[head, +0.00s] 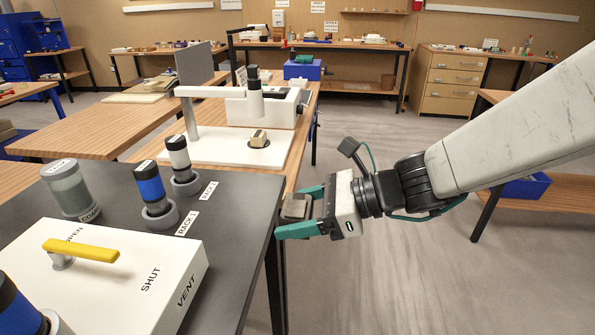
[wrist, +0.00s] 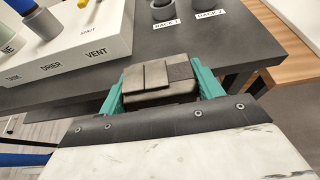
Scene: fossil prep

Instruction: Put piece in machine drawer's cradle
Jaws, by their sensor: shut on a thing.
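My gripper (head: 290,210) has two green fingers and is shut on a grey-brown blocky piece (head: 296,205). It is held just off the right edge of the dark bench. In the wrist view the piece (wrist: 158,77) sits between both fingers, its top split into several flat slabs. A white machine box (head: 150,275) with a yellow lever (head: 80,250) stands on the dark bench; it reads OPEN, SHUT and VENT, and DRIER in the wrist view. I cannot make out a drawer or cradle on it.
Open floor (head: 390,270) lies below my arm.

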